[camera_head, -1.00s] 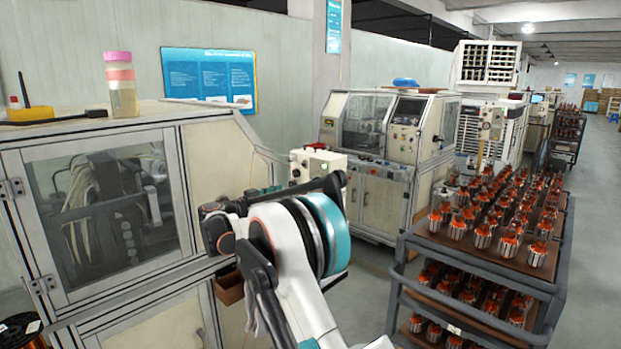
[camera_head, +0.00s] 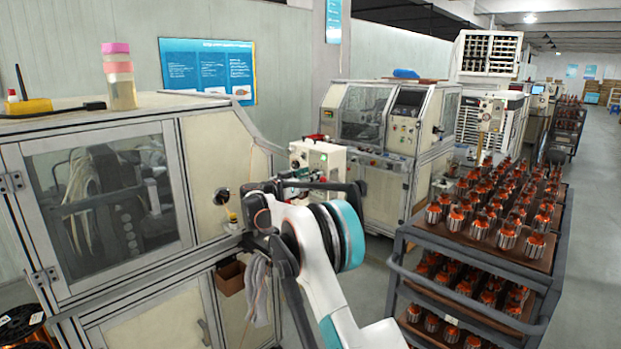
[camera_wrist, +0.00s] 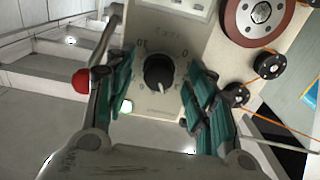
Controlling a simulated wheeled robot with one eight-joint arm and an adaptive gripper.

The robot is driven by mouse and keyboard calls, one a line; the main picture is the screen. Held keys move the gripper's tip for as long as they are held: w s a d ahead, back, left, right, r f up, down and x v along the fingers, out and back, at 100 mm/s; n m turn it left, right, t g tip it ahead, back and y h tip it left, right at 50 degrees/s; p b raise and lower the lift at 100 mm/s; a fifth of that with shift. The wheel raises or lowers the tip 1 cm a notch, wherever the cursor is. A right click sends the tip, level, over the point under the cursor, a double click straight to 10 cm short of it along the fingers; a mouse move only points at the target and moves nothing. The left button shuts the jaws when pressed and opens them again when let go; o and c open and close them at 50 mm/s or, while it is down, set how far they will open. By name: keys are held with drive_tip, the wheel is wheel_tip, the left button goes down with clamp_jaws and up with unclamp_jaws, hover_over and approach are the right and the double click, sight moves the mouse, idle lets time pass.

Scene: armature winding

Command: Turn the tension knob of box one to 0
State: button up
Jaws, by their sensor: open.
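The tension box (camera_head: 318,158) is a pale box by the winding machine in the head view. Its panel fills the middle of the wrist view (camera_wrist: 160,105). The black tension knob (camera_wrist: 158,72) sits on a printed dial, its light pointer mark facing down in the picture. A "0" shows to the knob's upper right, and what looks like an inverted "10" to its upper left. My gripper (camera_wrist: 160,92) is open, with teal-padded fingers left and right of the knob, apart from it. In the head view my gripper (camera_head: 305,185) is in front of the box's lower part.
A reddish-brown disc (camera_wrist: 258,15), black rollers (camera_wrist: 270,65) and orange wire lie right of the knob. A red ball (camera_wrist: 81,81) is by the left finger. In the head view, a glass-fronted machine (camera_head: 100,200) stands left and a cart (camera_head: 480,285) of armatures right.

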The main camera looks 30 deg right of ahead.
drive_tip(key=shift+w+d, duration=0.1)
drive_tip(key=shift+d, duration=0.1)
drive_tip(key=c, duration=1.1)
drive_tip(key=shift+o, duration=0.2)
drive_tip(key=shift+n, duration=0.3)
drive_tip(key=n+b, duration=0.3)
drive_tip(key=n, duration=1.8)
drive_tip(key=shift+r+b, duration=0.2)
drive_tip(key=shift+b, duration=0.1)
